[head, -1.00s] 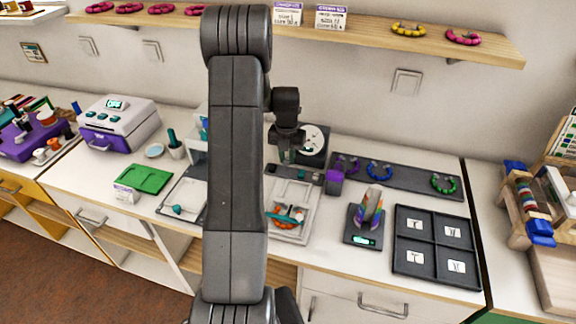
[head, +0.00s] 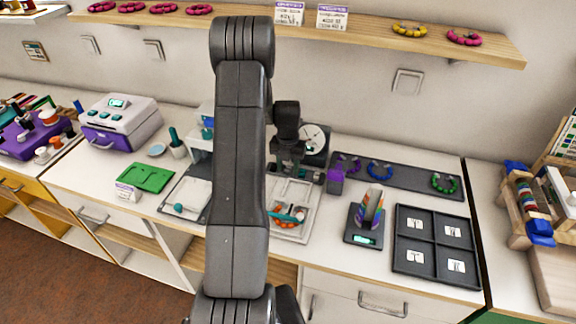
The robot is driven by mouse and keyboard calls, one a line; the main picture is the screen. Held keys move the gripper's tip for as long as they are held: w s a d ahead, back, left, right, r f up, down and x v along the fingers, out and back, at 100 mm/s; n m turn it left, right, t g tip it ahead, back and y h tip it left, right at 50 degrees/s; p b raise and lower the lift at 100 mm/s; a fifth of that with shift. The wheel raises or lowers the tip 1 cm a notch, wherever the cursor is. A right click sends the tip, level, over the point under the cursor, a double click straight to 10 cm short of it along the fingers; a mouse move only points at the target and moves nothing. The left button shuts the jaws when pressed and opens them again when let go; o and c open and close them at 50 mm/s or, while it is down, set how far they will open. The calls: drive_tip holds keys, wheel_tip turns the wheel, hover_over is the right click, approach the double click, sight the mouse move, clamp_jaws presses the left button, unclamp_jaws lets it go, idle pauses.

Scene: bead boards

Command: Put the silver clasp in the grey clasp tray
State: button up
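My gripper (head: 287,168) hangs over the back part of the counter, just behind a pale tray (head: 271,232). It is dark and small here, so I cannot tell whether its fingers are open or shut, or whether they hold anything. I cannot make out the silver clasp. A low dark strip-like holder (head: 315,176) lies by the gripper and is partly covered by it. I cannot tell whether it is the grey clasp tray. A dark grey tray with several square compartments (head: 436,243) holds white labelled cards at the right.
A shelf (head: 370,28) runs above. My arm hides part of the counter.

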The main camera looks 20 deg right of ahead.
sight(288, 168)
wheel_tip(288, 168, up, 12)
drive_tip(key=b, duration=0.1)
drive_tip(key=shift+r, duration=0.15)
idle(0.4)
